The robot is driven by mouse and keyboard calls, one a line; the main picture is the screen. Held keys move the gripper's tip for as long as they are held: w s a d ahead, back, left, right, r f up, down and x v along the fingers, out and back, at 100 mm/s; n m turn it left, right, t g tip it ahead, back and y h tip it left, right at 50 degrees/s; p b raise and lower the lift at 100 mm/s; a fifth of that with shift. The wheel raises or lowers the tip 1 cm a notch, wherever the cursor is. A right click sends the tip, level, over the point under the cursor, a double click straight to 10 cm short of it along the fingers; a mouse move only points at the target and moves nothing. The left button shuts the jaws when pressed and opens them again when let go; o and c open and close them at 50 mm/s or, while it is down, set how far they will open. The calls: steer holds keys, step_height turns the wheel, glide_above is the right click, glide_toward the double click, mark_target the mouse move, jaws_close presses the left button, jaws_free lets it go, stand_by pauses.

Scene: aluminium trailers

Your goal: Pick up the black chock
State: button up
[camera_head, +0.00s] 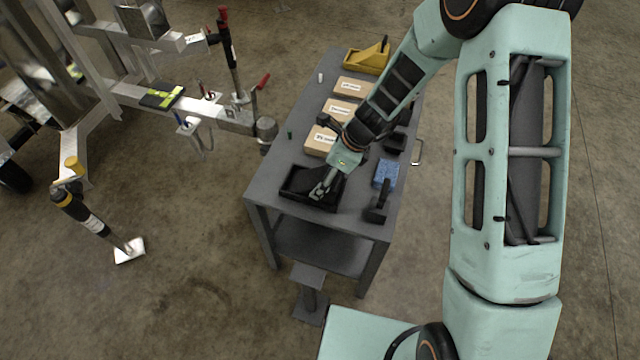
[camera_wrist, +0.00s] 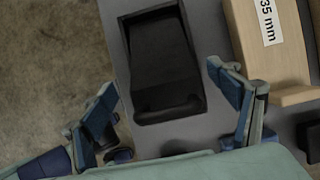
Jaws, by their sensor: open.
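A black, box-like piece with a raised rim and a lip at one end (camera_wrist: 165,55) lies near the table edge in the wrist view. It is also at the front left of the table in the head view (camera_head: 296,183). I cannot tell for sure whether it is the chock or a tray. Another black piece with an upright part (camera_head: 378,211) stands at the table's front right. My gripper (camera_head: 320,192) is over the first piece, fingers apart. In the wrist view my gripper (camera_wrist: 163,82) has one finger to each side of that piece, with nothing held.
The grey table (camera_head: 264,184) also carries wooden blocks (camera_head: 320,141), one marked 35 mm in the wrist view (camera_wrist: 262,60), a blue box (camera_head: 386,173) and a yellow piece (camera_head: 366,60). An aluminium trailer frame (camera_head: 130,95) stands to the left. Open floor lies in front.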

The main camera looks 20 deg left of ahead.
mark_target(323, 175)
steer(key=x, duration=0.3)
steer(key=shift+w+f, duration=0.15)
steer(key=shift+f, duration=0.1)
steer(key=c, duration=1.8)
steer(key=shift+r, duration=0.15)
